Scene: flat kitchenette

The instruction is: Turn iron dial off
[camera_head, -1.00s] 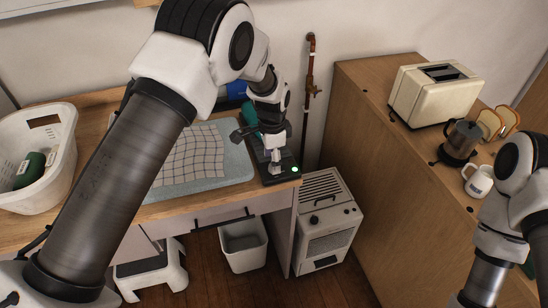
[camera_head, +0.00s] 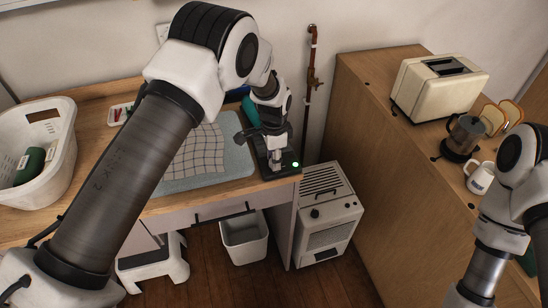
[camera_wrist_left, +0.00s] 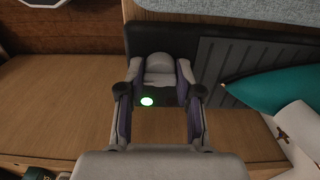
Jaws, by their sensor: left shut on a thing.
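My left gripper (camera_head: 275,157) points down over the base. In the left wrist view its fingers (camera_wrist_left: 161,76) are shut on the dial, one on each side. My right gripper is out of view.
A checked cloth (camera_head: 199,151) lies on the grey-blue pad left of the base. A white basket (camera_head: 60,165) stands at the desk's left. A heater (camera_head: 328,215) and a bin (camera_head: 243,238) stand below. The wooden cabinet with a toaster (camera_head: 440,85) is at right.

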